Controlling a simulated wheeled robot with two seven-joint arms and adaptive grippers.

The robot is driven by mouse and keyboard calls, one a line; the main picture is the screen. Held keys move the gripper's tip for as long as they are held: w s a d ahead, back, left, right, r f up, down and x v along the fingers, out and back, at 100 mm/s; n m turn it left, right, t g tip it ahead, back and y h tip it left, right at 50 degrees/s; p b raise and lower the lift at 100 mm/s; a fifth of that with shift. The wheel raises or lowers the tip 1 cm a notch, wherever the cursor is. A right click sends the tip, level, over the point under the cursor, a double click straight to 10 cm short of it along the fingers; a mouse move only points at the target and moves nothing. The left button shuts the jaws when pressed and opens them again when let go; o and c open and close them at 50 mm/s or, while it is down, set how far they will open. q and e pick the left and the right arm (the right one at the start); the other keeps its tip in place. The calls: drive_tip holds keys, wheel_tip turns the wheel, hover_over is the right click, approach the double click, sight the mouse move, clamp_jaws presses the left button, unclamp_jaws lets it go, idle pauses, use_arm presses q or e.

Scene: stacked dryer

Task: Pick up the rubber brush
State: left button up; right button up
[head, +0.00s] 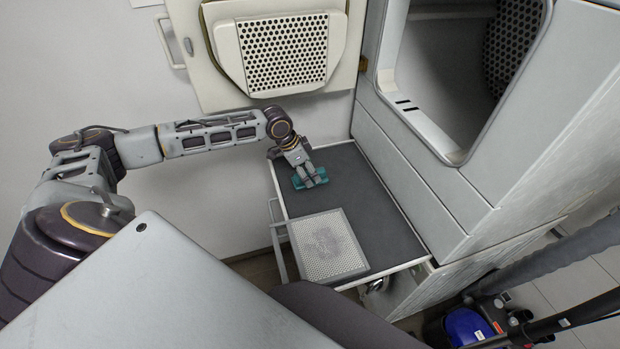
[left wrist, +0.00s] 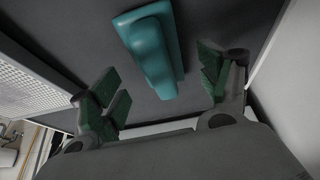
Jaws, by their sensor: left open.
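The rubber brush is a teal block (head: 320,175) lying on the dark grey surface of the pulled-out drawer (head: 375,212). In the left wrist view the brush (left wrist: 152,50) lies ahead of my left gripper, between the lines of its two fingers. My left gripper (head: 309,177) is right over the brush in the head view and hides part of it. In the left wrist view my left gripper (left wrist: 160,95) is open, with green pads on both fingers and nothing between the tips. I cannot tell the exact height gap. My right gripper is not in view.
A perforated light panel (head: 325,245) lies at the near end of the drawer. The dryer body (head: 430,165) rises to the right of the drawer. The open door with a perforated vent (head: 285,52) stands behind. A blue item with black tubes (head: 468,325) is at lower right.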

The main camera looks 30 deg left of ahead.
use_arm(q)
drive_tip(key=shift+x, duration=1.25)
drive_tip(key=c, duration=1.1)
